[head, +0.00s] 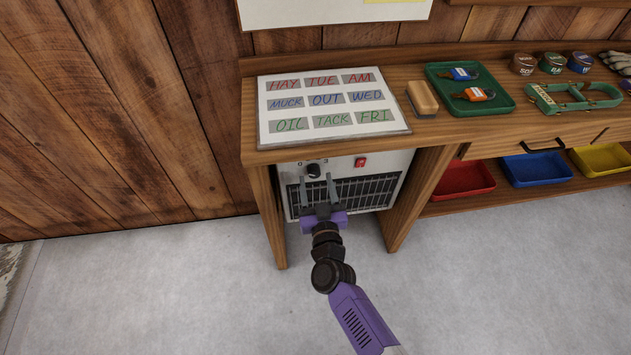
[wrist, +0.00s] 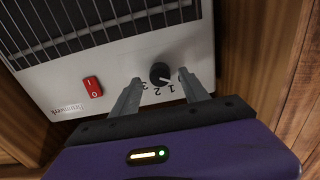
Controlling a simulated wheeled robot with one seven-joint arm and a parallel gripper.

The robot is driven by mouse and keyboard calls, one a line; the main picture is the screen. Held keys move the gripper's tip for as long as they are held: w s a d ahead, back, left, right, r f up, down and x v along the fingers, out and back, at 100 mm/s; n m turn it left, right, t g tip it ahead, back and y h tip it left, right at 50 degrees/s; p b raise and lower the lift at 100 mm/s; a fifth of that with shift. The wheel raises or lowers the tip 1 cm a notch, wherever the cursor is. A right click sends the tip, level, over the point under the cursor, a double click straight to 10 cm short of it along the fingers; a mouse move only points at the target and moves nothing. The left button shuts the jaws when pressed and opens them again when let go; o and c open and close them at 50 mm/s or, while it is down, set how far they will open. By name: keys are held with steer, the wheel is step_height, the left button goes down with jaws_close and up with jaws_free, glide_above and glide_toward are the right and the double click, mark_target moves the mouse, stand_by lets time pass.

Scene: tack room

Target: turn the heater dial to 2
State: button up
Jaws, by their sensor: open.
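The white heater (head: 290,178) stands under the left end of the wooden bench. Its round black dial (head: 313,170) is at the top of the front panel and also shows in the wrist view (wrist: 159,73). Printed numbers, including 1, 2 and 3, lie by the dial. A pale mark on the knob seems to point to the lower right in the wrist view, near or beyond the 1. My gripper (head: 317,177) is open, with one grey finger on each side of the dial in the wrist view (wrist: 159,78). I see no finger touching it; the depth gap is unclear.
A red rocker switch (wrist: 93,87) is beside the dial, and a dark grille (head: 368,192) is below it. The bench leg (head: 412,200) stands close right. A lettered board (head: 330,107) lies on the bench above. The floor in front is clear.

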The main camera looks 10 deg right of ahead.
steer(key=shift+w, duration=0.85)
jaws_close()
